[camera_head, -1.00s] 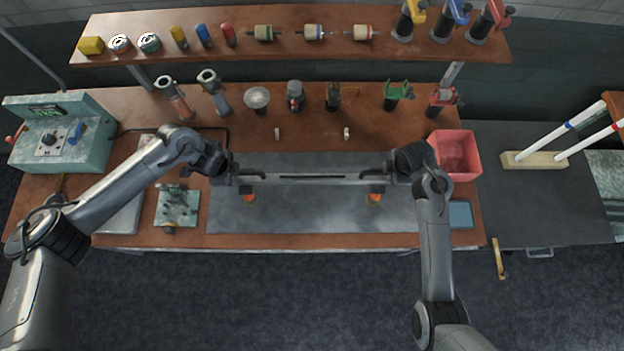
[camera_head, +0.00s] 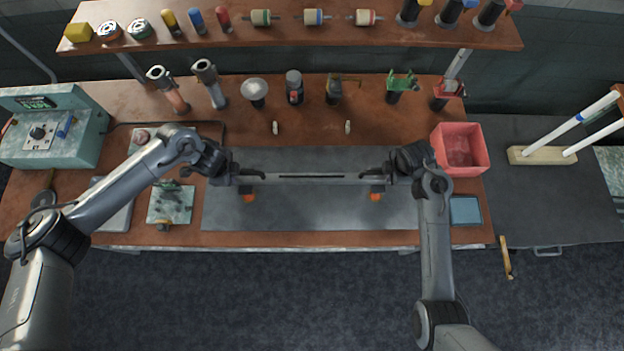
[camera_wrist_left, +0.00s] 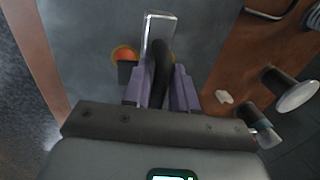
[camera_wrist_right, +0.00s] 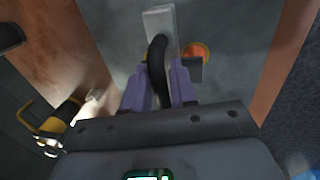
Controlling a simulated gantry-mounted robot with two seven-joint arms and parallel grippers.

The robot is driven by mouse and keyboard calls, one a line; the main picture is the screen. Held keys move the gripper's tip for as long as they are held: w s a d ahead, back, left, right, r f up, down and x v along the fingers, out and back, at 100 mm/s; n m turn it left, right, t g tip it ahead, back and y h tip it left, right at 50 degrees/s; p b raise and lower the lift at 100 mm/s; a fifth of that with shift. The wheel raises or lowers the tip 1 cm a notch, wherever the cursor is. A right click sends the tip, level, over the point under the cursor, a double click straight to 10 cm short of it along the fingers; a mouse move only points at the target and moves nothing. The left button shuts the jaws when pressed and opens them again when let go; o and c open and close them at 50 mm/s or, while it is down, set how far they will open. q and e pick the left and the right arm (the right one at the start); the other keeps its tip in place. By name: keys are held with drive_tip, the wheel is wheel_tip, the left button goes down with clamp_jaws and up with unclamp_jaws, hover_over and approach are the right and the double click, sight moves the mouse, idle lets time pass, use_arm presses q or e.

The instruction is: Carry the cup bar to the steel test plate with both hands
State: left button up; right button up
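The cup bar (camera_head: 318,179) is a long pale metal bar, roughly level, over the grey steel test plate (camera_head: 310,214). An orange cup hangs near each end, the left one (camera_head: 249,198) and the right one (camera_head: 376,197). My left gripper (camera_head: 246,179) is at the bar's left end, its purple fingers (camera_wrist_left: 160,90) closed around a black handle. My right gripper (camera_head: 383,177) is at the right end, its fingers (camera_wrist_right: 159,88) closed around the other black handle. Both cups lie within the plate's outline; whether they touch it I cannot tell.
A red bin (camera_head: 459,150) stands right of the plate, near my right wrist. A small green-grey board (camera_head: 171,204) lies left of it. Tools and burners line the back of the bench, below a shelf (camera_head: 290,37). A blue pad (camera_head: 465,211) lies at front right.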

use_arm(q)
drive_tip(key=o, duration=0.3)
drive_tip(key=shift+r, duration=0.1)
use_arm(e)
drive_tip(key=o, duration=0.3)
drive_tip(key=shift+r, duration=0.1)
drive_tip(key=shift+r, duration=0.1)
use_arm(q)
drive_tip(key=r, duration=0.4)
drive_tip(key=s+r, duration=0.1)
drive_tip(key=r, duration=0.3)
drive_tip(key=s+r, duration=0.1)
drive_tip(key=r, duration=0.2)
drive_tip(key=shift+s+r, duration=0.15)
drive_tip(key=shift+r, duration=0.25)
use_arm(e)
drive_tip(key=r, duration=0.4)
drive_tip(key=s+r, duration=0.1)
drive_tip(key=r, duration=0.2)
drive_tip(key=s+r, duration=0.1)
drive_tip(key=r, duration=0.3)
drive_tip(key=shift+s+r, duration=0.15)
drive_tip(key=shift+r, duration=0.15)
use_arm(q)
drive_tip(key=shift+s+f, duration=0.1)
